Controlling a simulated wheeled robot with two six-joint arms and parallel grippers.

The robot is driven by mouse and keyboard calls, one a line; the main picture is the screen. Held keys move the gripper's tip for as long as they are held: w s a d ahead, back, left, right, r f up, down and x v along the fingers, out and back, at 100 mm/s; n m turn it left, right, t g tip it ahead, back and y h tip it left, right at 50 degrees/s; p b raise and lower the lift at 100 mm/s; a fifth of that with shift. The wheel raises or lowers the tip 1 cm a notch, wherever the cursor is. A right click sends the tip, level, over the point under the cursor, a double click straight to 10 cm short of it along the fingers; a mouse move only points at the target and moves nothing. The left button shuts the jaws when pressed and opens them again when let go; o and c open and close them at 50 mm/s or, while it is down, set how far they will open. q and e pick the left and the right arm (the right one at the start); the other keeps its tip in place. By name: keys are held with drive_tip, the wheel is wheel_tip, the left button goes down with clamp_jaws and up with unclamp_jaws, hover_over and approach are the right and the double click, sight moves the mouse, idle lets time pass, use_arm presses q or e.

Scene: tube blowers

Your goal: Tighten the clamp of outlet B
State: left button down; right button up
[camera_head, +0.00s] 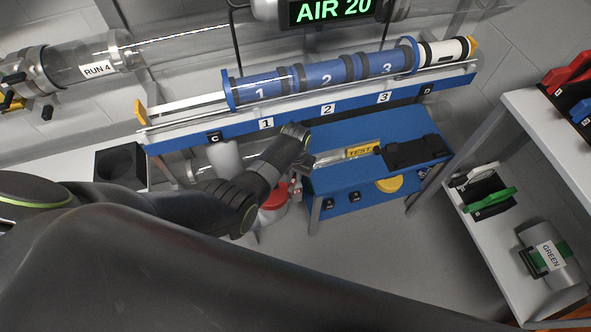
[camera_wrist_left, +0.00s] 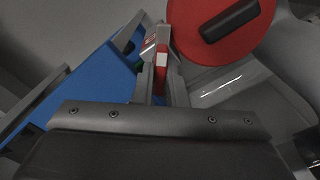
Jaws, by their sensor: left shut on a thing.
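My left gripper (camera_head: 297,187) reaches down below the blue bench, beside a red disc (camera_head: 273,198). In the left wrist view its two grey fingers (camera_wrist_left: 157,70) are close together on a small red and white piece (camera_wrist_left: 161,57). This piece may be part of a clamp, but I see no letter B on it. The red disc with a black bar handle (camera_wrist_left: 222,35) is just right of the fingers, on a clear tube (camera_wrist_left: 222,82). In the head view my arm and gripper partly hide this spot. My right gripper is out of view.
A blue bench (camera_head: 350,195) with a yellow TEST tube (camera_head: 360,152) stands right of the gripper. A rack (camera_head: 180,136) with blue numbered cylinders (camera_head: 325,79) runs above. A white shelf (camera_head: 545,130) stands at right. The floor between is clear.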

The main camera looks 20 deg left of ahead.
use_arm(q)
drive_tip(key=m+p, duration=0.1)
drive_tip(key=m, duration=0.3)
drive_tip(key=shift+r+m, duration=0.1)
drive_tip(key=shift+m, duration=0.2)
drive_tip(key=shift+m+p, duration=0.65)
drive_tip(key=shift+m, duration=1.95)
drive_tip(key=c, duration=1.5)
unclamp_jaws()
drive_tip(key=shift+o, duration=0.2)
wheel_tip(320, 180, up, 9)
drive_tip(key=p, duration=0.5)
wheel_tip(320, 180, up, 8)
drive_tip(key=p, duration=0.2)
hover_over(295, 176)
drive_tip(key=shift+r, duration=0.1)
